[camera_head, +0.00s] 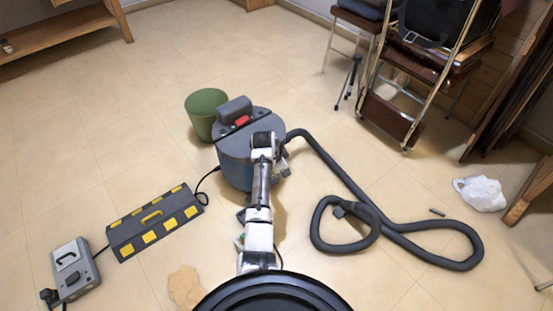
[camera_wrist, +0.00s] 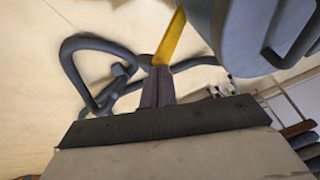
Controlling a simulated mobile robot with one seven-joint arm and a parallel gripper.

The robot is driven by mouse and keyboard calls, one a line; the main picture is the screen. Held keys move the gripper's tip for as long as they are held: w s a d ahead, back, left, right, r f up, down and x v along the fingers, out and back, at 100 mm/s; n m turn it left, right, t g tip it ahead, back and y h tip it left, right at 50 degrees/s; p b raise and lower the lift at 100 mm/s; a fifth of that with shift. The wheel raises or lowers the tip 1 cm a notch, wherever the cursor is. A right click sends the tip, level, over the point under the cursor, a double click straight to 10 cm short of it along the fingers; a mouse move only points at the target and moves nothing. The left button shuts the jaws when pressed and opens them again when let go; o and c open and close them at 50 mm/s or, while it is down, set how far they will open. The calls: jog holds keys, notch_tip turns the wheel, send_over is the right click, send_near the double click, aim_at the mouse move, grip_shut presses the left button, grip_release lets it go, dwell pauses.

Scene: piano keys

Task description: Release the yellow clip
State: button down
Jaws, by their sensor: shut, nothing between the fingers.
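The vacuum cleaner (camera_head: 238,172) stands on the floor in the head view, with a dark grey top, a red switch and a blue-grey drum. Part of its rounded body (camera_wrist: 240,30) fills the upper right of the wrist view. The yellow clip (camera_wrist: 171,38) is a narrow strip beside that body in the wrist view; in the head view I cannot make it out. My gripper (camera_wrist: 159,72) is shut and empty, its dark fingers pointing at the clip's lower end. The tips overlap or nearly meet the clip in the picture; I cannot tell whether they touch.
The grey hose (camera_head: 350,190) loops over the floor to the right. A green bin (camera_head: 206,113) stands behind the vacuum. Chairs (camera_head: 415,70) and a white bag (camera_head: 480,193) are right. The left floor is mostly clear.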

jog(key=shift+b, duration=0.35)
jog(key=shift+w, duration=0.1)
jog(key=shift+w+a+f+b, duration=0.1)
jog(key=shift+w+a+b, duration=0.4)
jog(key=shift+w, duration=0.1)
